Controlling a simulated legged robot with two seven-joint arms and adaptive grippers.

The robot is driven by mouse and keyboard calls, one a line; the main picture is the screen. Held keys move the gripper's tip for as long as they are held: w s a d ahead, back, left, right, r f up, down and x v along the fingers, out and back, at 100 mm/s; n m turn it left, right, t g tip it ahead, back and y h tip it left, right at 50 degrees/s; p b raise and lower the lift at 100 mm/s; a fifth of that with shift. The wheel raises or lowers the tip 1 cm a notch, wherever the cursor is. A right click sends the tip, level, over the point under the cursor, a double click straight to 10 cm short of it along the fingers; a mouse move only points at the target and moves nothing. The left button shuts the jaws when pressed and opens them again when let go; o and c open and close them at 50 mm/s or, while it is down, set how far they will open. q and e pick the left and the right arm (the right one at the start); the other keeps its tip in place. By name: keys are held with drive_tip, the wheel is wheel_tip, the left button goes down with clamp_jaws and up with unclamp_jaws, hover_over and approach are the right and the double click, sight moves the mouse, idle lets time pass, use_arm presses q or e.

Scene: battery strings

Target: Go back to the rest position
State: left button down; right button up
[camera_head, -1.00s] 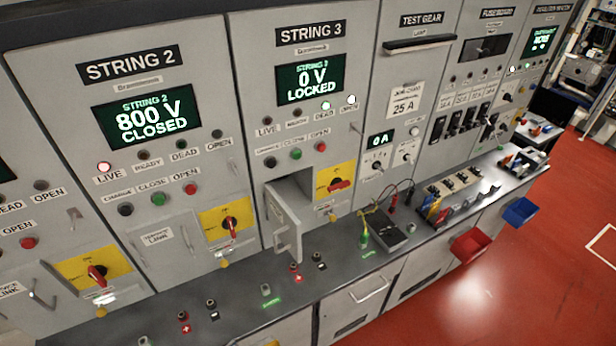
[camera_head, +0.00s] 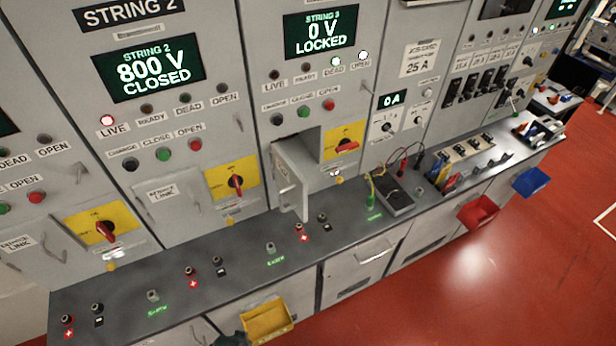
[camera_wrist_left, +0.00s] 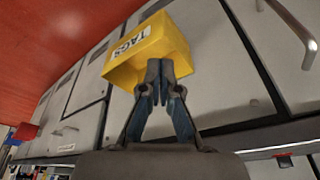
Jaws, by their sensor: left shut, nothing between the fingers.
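My left gripper (camera_wrist_left: 158,80) shows in the left wrist view with its two fingers closed together and nothing between them. Behind its fingertips is a yellow bin (camera_wrist_left: 170,38) labelled TAGS; I cannot tell whether they touch. A yellow bin also shows at the bottom of the head view (camera_head: 268,320), on the front of the bench. A small dark shape at that bin's left edge may be part of my gripper. My right gripper is in neither view.
The String 3 cabinet's small door (camera_head: 290,185) stands open over the bench (camera_head: 130,275). Its display (camera_head: 320,31) reads 0 V LOCKED; String 2's (camera_head: 148,68) reads 800 V CLOSED. Red (camera_head: 482,212) and blue (camera_head: 531,181) bins hang from the bench front. The red floor (camera_head: 450,285) is clear.

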use_arm(q)
drive_tip(key=s+f+g+b, duration=0.1)
drive_tip(key=s+f+b, duration=0.15)
drive_tip(key=f, duration=0.85)
drive_tip(key=s+f+b, duration=0.1)
drive_tip(key=s+f, duration=0.3)
drive_tip(key=f, duration=0.8)
drive_tip(key=s+a+f+g+b, duration=0.1)
drive_tip(key=s+a+f+b, duration=0.2)
drive_tip(key=s+f, duration=1.1)
drive_tip(key=shift+s+f, duration=0.2)
drive_tip(key=shift+s, duration=0.1)
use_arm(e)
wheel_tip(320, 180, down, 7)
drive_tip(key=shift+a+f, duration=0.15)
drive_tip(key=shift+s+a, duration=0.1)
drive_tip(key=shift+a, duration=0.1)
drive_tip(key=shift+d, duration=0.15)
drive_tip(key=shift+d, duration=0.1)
